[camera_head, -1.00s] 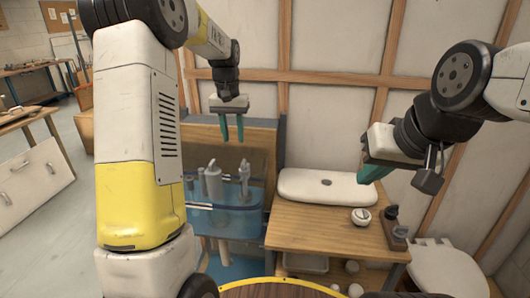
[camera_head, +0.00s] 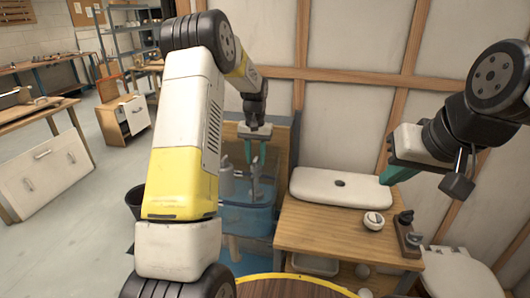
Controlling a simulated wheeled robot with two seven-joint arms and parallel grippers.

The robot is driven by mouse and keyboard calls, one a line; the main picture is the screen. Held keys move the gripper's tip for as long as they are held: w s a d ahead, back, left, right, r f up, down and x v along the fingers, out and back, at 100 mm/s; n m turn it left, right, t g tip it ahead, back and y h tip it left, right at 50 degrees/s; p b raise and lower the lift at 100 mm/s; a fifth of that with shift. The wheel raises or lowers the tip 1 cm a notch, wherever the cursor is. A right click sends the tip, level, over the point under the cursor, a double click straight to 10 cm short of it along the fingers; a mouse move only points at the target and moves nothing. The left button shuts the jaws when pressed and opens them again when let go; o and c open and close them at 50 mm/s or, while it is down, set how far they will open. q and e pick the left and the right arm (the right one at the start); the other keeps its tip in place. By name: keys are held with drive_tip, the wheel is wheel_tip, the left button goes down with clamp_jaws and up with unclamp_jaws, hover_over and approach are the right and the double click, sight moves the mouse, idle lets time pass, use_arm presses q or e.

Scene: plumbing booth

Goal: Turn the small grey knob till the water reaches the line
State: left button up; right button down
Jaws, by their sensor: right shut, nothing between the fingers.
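A clear tank with blue water (camera_head: 248,219) stands against the back wall, left of the wooden table, partly hidden by my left arm. Grey upright fittings (camera_head: 256,190) stand in it. I cannot make out the small grey knob or the line for certain. My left gripper (camera_head: 254,154) points down above the tank with its two teal fingers apart and nothing between them. My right gripper (camera_head: 404,171) is shut and empty, held in the air above the right side of the table.
The wooden table (camera_head: 318,225) bears a white cistern lid (camera_head: 340,187), a round white part (camera_head: 373,221) and a dark fitting on a wooden block (camera_head: 409,238). A toilet (camera_head: 458,272) stands at right. A dark bucket (camera_head: 134,199) is at left; the floor (camera_head: 85,225) there is open.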

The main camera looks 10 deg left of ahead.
use_arm(q)
clamp_jaws()
idle(0.3)
drive_tip(key=n, duration=0.4)
drive_tip(key=shift+n, duration=0.3)
drive_tip(key=shift+r+n, duration=0.1)
drive_tip(key=shift+n, duration=1.9)
unclamp_jaws()
